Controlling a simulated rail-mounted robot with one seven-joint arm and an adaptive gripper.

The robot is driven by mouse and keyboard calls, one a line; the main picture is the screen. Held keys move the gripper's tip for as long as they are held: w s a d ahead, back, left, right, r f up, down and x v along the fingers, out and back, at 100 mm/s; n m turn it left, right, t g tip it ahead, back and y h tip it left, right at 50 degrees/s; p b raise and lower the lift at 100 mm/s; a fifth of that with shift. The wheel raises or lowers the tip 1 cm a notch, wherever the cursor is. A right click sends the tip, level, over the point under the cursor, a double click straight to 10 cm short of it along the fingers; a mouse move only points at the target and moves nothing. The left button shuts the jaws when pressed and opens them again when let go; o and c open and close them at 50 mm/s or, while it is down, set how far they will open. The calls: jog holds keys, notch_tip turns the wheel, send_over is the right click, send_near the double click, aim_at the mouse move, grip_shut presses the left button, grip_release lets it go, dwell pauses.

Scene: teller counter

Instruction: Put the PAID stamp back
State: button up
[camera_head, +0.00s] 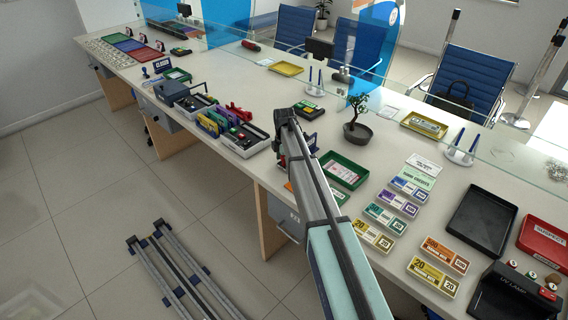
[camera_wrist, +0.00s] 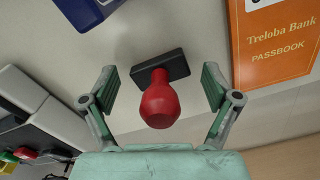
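A stamp with a red bulb handle (camera_wrist: 160,104) and a dark rectangular base (camera_wrist: 176,66) is on the pale counter in the wrist view. Its printed face and any label are hidden, so I cannot read PAID on it. My gripper (camera_wrist: 160,88) is open, with one finger on each side of the stamp and a visible gap on both sides. In the head view my arm (camera_head: 335,215) reaches over the counter's front edge and hides the stamp and the fingertips.
An orange Treloba Bank passbook (camera_wrist: 275,42) lies right of the stamp. A blue object (camera_wrist: 88,12) is at the upper left of the wrist view. In the head view, a green tray (camera_head: 343,170) and a potted bonsai (camera_head: 357,125) are right of my arm.

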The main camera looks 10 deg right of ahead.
jog(key=shift+r, duration=0.15)
notch_tip(320, 180, up, 12)
jog(key=b, duration=0.3)
dwell(0.4)
